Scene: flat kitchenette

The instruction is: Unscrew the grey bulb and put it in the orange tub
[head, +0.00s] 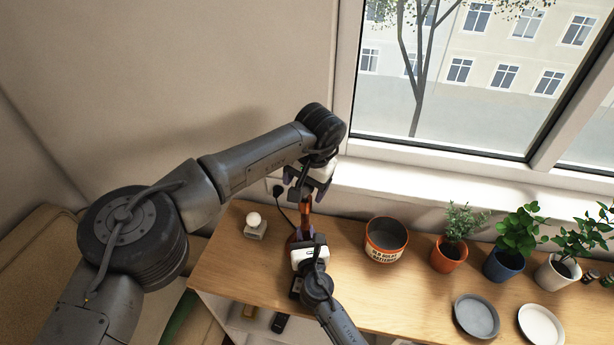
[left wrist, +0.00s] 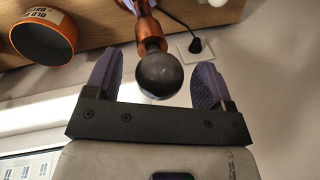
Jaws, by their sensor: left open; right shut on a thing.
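The grey bulb (left wrist: 160,75) sits in the copper-orange socket of a lamp (head: 306,210). My left gripper (left wrist: 157,78) is open, with a purple finger on each side of the bulb and a gap on both sides. In the head view my left gripper (head: 308,190) is above the lamp top and hides the bulb. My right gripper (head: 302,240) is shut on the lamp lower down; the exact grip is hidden. The orange tub (head: 386,254) stands to the right of the lamp, with a label and a dark inside; it also shows in the left wrist view (left wrist: 44,58).
A white bulb (head: 254,219) stands on a small block left of the lamp. A black cable runs to a wall socket behind. Potted plants (head: 449,255) and plates (head: 477,316) stand to the right. The window sill (head: 420,190) lies behind the wooden counter.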

